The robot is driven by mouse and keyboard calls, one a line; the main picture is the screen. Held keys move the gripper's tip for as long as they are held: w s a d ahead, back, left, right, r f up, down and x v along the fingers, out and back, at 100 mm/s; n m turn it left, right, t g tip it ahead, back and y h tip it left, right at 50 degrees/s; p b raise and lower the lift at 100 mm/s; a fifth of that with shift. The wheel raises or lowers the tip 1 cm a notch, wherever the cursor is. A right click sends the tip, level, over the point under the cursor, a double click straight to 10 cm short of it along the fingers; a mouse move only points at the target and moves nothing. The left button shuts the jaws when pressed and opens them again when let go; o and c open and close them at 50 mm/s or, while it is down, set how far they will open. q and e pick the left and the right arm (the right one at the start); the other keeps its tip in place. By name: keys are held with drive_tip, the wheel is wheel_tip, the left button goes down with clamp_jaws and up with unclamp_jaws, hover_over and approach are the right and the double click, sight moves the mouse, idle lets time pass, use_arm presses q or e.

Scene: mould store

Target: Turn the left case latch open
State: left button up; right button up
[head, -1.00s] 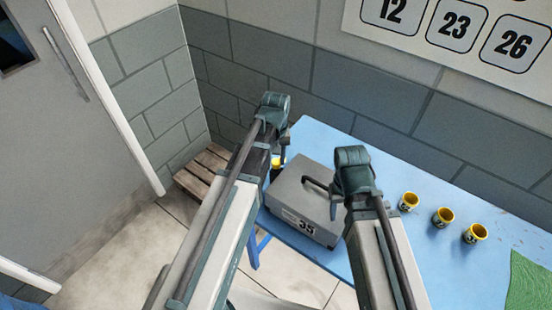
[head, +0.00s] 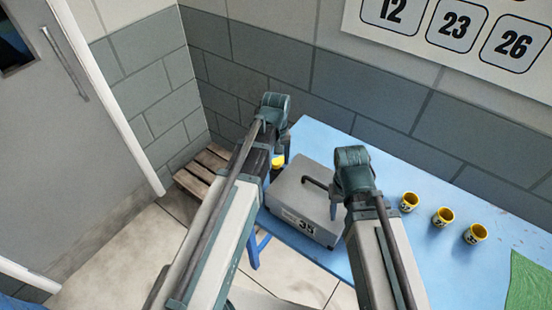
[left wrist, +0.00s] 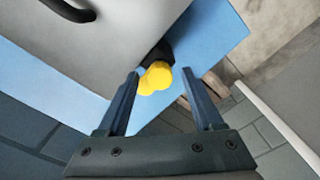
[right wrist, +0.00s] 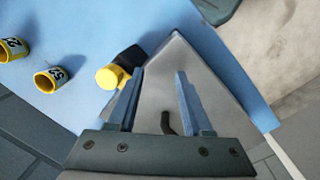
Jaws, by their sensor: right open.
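The grey case (head: 318,190) with a dark handle (head: 316,184) and a "35" label lies on the blue table. The left case latch, a yellow knob on a black base, shows in the left wrist view (left wrist: 155,78) at the case's side and partly behind my left arm in the head view (head: 279,160). My left gripper (left wrist: 160,73) is open, with the knob in line between its fingertips; I cannot tell whether they touch it. My right gripper (right wrist: 160,71) is open and empty above the case. Another yellow knob (right wrist: 112,76) on a black base shows left of it.
Several yellow cups with number labels (head: 443,217) stand on the blue table (head: 420,270) to the right of the case. A green cloth (head: 530,285) lies at the far right. A wooden pallet (head: 200,175) is on the floor at left. A brick wall stands behind.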

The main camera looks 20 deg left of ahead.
sight(276, 162)
drive_tip(key=shift+r, duration=0.1)
use_arm(q)
wheel_tip(276, 162, up, 14)
drive_tip(key=p, duration=1.3)
drive_tip(key=shift+p, duration=0.4)
use_arm(e)
wheel_tip(276, 162, up, 14)
drive_tip(key=shift+f, duration=0.2)
use_arm(q)
drive_tip(key=shift+f, duration=0.2)
